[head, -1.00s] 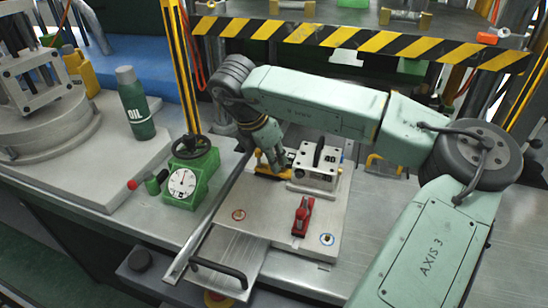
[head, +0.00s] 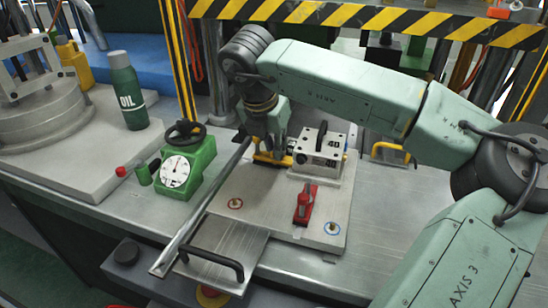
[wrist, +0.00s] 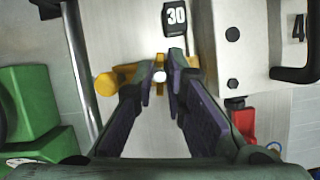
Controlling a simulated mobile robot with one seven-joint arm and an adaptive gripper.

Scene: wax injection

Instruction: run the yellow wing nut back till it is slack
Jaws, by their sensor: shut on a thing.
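The yellow wing nut (wrist: 130,74) shows in the wrist view as a yellow piece around a bright round stud end. In the head view the yellow part (head: 270,160) shows low beside the white block, partly hidden by my gripper. My gripper (wrist: 160,85) points down at it, with its dark fingers on either side of the stud. The fingers are shut on the wing nut. In the head view my gripper (head: 272,147) hides most of the contact. A rounded yellow end (wrist: 105,84) sticks out to the left of the fingers.
The white block (head: 319,155) with a black handle stands close to the right of my gripper. A red toggle clamp (head: 305,203) sits on the plate (head: 265,212). A green gauge (head: 187,165) and oil bottle (head: 127,92) stand to the left. A striped beam (head: 370,20) crosses behind.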

